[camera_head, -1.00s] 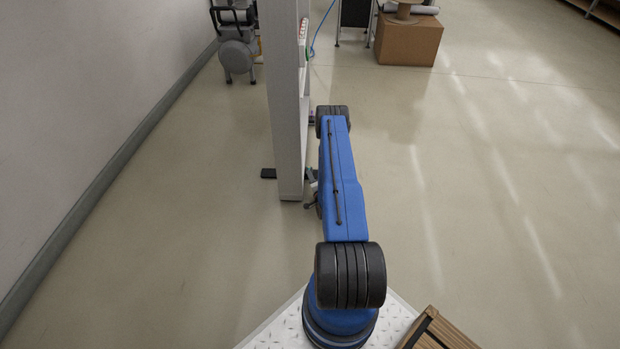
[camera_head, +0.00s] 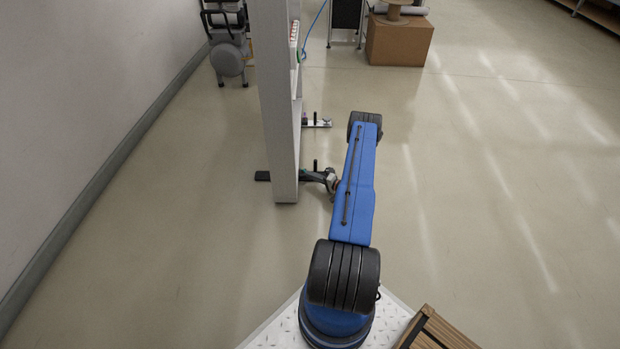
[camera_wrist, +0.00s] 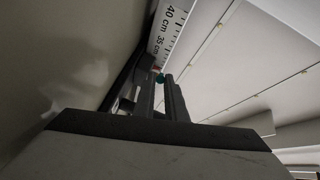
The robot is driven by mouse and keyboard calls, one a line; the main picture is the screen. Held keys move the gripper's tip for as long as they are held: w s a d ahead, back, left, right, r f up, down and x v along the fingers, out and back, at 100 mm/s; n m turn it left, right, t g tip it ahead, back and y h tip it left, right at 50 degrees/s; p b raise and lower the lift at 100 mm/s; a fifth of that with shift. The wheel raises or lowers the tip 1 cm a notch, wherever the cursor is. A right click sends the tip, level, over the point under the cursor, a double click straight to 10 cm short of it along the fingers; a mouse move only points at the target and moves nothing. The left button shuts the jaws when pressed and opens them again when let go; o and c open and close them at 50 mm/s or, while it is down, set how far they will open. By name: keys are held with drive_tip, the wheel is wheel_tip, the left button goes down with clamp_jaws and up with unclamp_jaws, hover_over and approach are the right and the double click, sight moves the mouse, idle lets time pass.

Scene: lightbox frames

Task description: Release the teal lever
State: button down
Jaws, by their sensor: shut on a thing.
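A white scale (camera_wrist: 170,32) with centimetre marks lies just beyond the fingers. A cardboard box (camera_head: 399,43) stands at the back, and a grey machine (camera_head: 229,58) stands behind the panel on the left. The floor to the right is clear.

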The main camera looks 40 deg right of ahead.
drive_tip(key=shift+d+n+y, duration=0.3)
drive_tip(key=shift+n+y, duration=0.1)
drive_tip(key=shift+y, duration=0.2)
drive_tip(key=c, duration=1.8)
unclamp_jaws()
drive_tip(key=shift+d, duration=0.1)
drive_tip(key=v, duration=1.7)
drive_tip(key=shift+s+d+r, duration=0.1)
drive_tip(key=shift+s+d, duration=0.05)
